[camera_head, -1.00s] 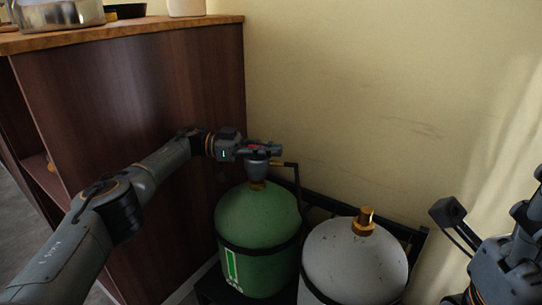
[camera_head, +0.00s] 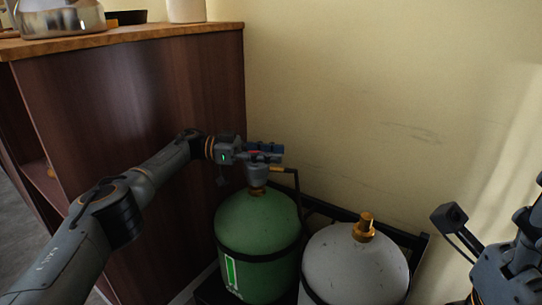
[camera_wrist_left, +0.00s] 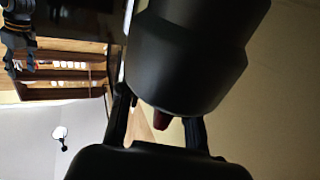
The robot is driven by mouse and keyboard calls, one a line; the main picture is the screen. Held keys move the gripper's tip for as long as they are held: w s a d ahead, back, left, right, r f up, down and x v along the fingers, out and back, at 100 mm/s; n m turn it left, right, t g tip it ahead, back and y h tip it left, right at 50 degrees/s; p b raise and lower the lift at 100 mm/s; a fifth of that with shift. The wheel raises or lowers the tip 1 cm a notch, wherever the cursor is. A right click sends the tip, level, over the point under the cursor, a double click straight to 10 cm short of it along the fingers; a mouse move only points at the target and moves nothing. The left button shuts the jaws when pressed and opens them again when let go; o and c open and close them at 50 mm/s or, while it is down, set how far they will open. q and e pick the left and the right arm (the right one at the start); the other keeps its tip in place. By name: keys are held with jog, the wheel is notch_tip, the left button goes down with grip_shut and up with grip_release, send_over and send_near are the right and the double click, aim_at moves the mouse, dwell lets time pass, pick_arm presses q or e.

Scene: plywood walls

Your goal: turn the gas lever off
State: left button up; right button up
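The green gas cylinder (camera_head: 258,222) stands upright in the corner. A grey regulator (camera_head: 257,174) sits on its brass neck, with a hose elbow to its right. A small red lever (camera_head: 254,152) shows above the regulator, partly hidden by my left gripper (camera_head: 268,153). In the left wrist view the red lever (camera_wrist_left: 161,120) lies between the two spread fingers of my left gripper (camera_wrist_left: 158,125), with a gap on both sides. The left gripper is open around the lever. My right arm is at the right edge; its finger opening is not clear.
A white-grey cylinder (camera_head: 355,265) with a brass valve (camera_head: 364,226) stands to the right of the green one. A dark rack rail (camera_head: 330,208) runs behind both. A wooden cabinet (camera_head: 130,110) is at the left, with a metal pot (camera_head: 58,17) on top. The plywood wall is behind.

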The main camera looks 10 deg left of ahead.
pick_arm(q)
notch_tip(320, 180, up, 9)
jog(key=shift+r, duration=0.2)
dwell(0.4)
